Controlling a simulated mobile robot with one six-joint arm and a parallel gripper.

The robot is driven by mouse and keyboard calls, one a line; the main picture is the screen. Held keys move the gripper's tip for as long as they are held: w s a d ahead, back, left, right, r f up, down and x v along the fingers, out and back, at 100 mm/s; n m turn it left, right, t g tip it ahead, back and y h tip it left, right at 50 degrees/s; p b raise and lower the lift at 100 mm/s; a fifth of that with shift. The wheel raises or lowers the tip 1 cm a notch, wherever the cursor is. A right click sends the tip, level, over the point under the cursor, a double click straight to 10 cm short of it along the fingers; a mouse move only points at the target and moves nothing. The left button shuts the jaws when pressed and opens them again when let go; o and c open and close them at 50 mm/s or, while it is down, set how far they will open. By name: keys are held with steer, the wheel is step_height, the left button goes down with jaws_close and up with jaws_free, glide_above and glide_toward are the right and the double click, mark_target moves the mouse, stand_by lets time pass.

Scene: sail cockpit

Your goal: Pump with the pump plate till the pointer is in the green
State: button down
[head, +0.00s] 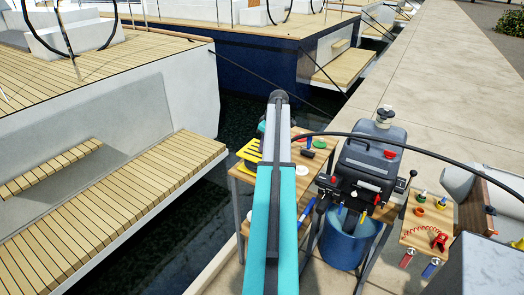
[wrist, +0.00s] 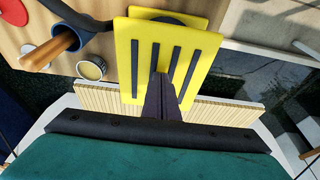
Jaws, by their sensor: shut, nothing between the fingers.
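The pump plate (wrist: 144,58) is yellow with dark parallel stripes and fills the upper middle of the wrist view. In the head view the yellow plate (head: 246,152) lies at the left side of the wooden table, partly behind my arm. My gripper (wrist: 161,82) is shut and empty, its dark fingers overlapping the lower middle of the plate. I cannot tell whether the fingertips touch it. In the head view my arm hides the gripper. No pointer or green zone can be made out in either view.
A small yellow-rimmed round thing (wrist: 91,68), a wooden handle (wrist: 48,46) and a red disc (wrist: 20,25) are left of the plate. A dark motor (head: 370,160) over a blue bucket (head: 348,240) stands right of my arm. Water lies left of the table (head: 300,177).

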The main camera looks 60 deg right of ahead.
steer(key=b+v, duration=0.2)
steer(key=v, duration=0.7)
steer(key=shift+w, duration=0.1)
stand_by(0.8)
